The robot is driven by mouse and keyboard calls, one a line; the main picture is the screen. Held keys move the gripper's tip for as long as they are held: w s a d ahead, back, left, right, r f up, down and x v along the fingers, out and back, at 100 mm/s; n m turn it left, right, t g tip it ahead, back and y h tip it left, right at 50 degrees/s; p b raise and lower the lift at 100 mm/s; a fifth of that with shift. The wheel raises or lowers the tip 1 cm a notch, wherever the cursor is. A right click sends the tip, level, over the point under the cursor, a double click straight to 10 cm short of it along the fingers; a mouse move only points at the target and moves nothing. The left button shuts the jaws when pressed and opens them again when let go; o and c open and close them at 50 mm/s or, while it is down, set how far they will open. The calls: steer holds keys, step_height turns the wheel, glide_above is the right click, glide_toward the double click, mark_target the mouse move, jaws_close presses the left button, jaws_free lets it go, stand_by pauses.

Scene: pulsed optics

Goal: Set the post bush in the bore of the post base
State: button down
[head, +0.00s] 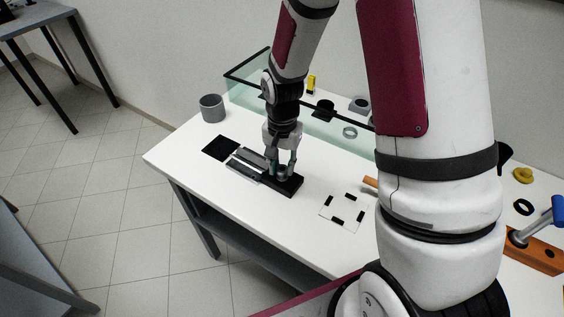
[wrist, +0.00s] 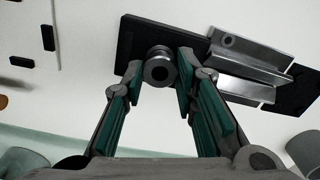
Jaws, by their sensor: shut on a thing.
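The post bush (wrist: 160,72) is a short metallic grey cylinder with a hole in its end. In the wrist view it sits between the fingertips of my gripper (wrist: 159,75), which is shut on it. A black block (wrist: 124,42), seemingly the post base, lies flat behind the bush. In the head view my gripper (head: 283,170) points down over this black block (head: 289,188), close above its top. The bore is hidden behind the bush and fingers. I cannot tell whether the bush is above the bore or partly in it.
A silver rail piece (head: 246,163) lies beside the block, with a black square (head: 220,148) beyond it. A grey cup (head: 212,108) stands near the far left corner. A glass panel (head: 315,125) runs behind. A white card with black marks (head: 344,212) lies right.

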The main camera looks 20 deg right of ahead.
steer(key=shift+f, duration=0.15)
steer(key=shift+f, duration=0.35)
steer(key=shift+f+b, duration=0.35)
steer(key=shift+b, duration=0.05)
steer(key=c, duration=1.2)
jaws_free()
step_height(320, 180, up, 12)
step_height(320, 180, up, 4)
steer(key=p, duration=0.3)
glide_above(282, 169)
steer(key=shift+b, duration=0.3)
